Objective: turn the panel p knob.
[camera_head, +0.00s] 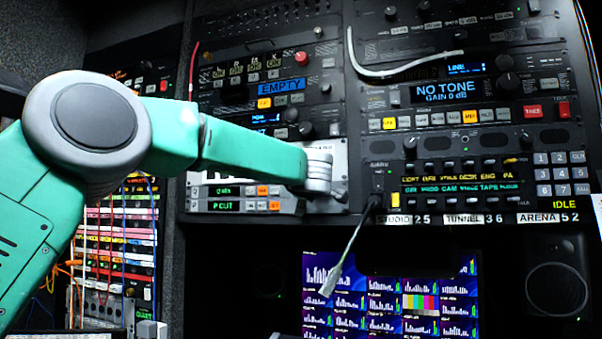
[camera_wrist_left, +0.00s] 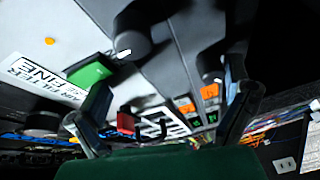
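On a pale grey panel (camera_wrist_left: 165,65) in the left wrist view is a dark knob (camera_wrist_left: 131,36) with a white mark. The lettering near it is mirrored or tilted, and I cannot confirm it is the panel p knob. My left gripper (camera_wrist_left: 172,100) is open, its two dark fingers apart with nothing between them, facing this panel. The knob lies beyond the fingers, apart from them. In the head view my left arm reaches across to a white-grey panel (camera_head: 339,160); the gripper is hidden behind the wrist there. My right gripper is in neither view.
A green button (camera_wrist_left: 92,72) and a red button (camera_wrist_left: 126,122) sit near the fingers. A loose cable (camera_head: 345,258) hangs below the rack, right of my wrist. A key panel (camera_head: 460,186) stands to the right, monitors (camera_head: 390,305) below, a patch bay (camera_head: 118,235) left.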

